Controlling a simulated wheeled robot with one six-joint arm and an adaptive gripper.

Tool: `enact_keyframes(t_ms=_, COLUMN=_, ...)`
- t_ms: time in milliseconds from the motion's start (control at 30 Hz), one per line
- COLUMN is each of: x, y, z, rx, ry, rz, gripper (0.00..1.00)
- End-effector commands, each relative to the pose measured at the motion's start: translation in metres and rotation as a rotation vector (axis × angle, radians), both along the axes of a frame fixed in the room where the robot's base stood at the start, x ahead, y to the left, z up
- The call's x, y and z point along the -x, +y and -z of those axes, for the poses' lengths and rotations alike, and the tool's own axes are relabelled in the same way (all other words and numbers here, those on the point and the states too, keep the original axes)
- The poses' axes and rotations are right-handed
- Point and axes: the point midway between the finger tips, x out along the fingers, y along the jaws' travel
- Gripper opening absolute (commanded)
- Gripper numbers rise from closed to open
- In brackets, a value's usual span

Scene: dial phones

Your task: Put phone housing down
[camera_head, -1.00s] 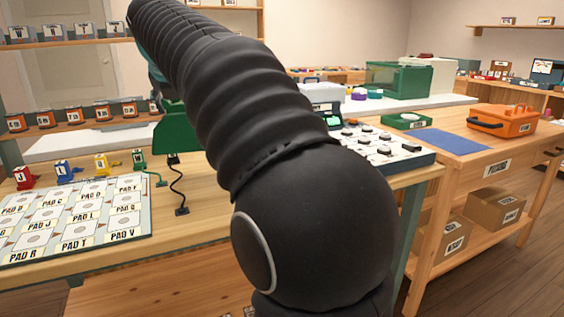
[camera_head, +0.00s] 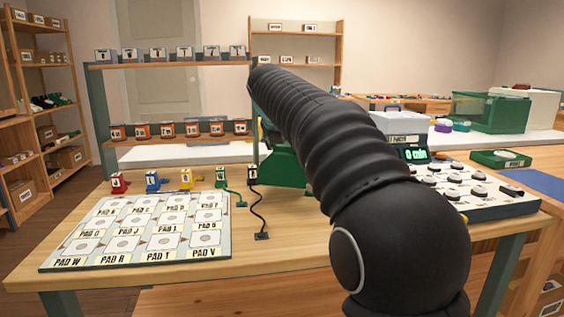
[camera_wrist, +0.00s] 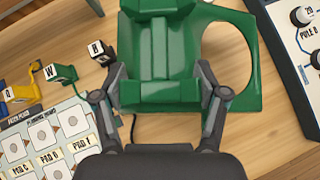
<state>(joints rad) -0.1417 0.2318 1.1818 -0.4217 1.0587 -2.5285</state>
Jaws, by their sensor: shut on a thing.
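The green phone housing (camera_wrist: 157,60) fills the upper middle of the wrist view, with a round hole through the plate at its right. My gripper (camera_wrist: 163,92) has one finger on each side of the housing and is shut on it. The housing is over the wooden bench top; I cannot tell whether it touches the wood. In the head view the housing (camera_head: 284,168) shows only in part behind my black arm, which hides my gripper there.
The pad board (camera_head: 140,232) lies at the bench's left, with small coloured lettered blocks (camera_head: 186,178) behind it. A black cord (camera_head: 259,215) lies beside the housing. A dial panel (camera_head: 470,190) stands to the right. Shelves (camera_head: 180,138) with orange bins stand behind.

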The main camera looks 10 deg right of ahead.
Motion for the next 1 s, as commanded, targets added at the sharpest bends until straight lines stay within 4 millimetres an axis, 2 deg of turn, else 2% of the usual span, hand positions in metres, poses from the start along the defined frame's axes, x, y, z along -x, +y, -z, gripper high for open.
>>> enact_keyframes(t_ms=233, x=-0.010, y=0.008, z=0.011, rx=0.001, ry=-0.002, rz=0.001, gripper=0.03)
enact_keyframes(t_ms=500, x=-0.009, y=0.008, z=0.043, rx=0.001, ry=-0.003, rz=0.000, gripper=0.03)
enact_keyframes(t_ms=933, x=-0.009, y=0.008, z=0.049, rx=0.001, ry=-0.003, rz=0.000, gripper=0.03)
enact_keyframes(t_ms=967, x=-0.009, y=0.008, z=0.050, rx=0.000, ry=-0.001, rz=0.000, gripper=0.75)
enact_keyframes(t_ms=1000, x=-0.009, y=0.008, z=0.050, rx=0.000, ry=-0.001, rz=0.001, gripper=0.85)
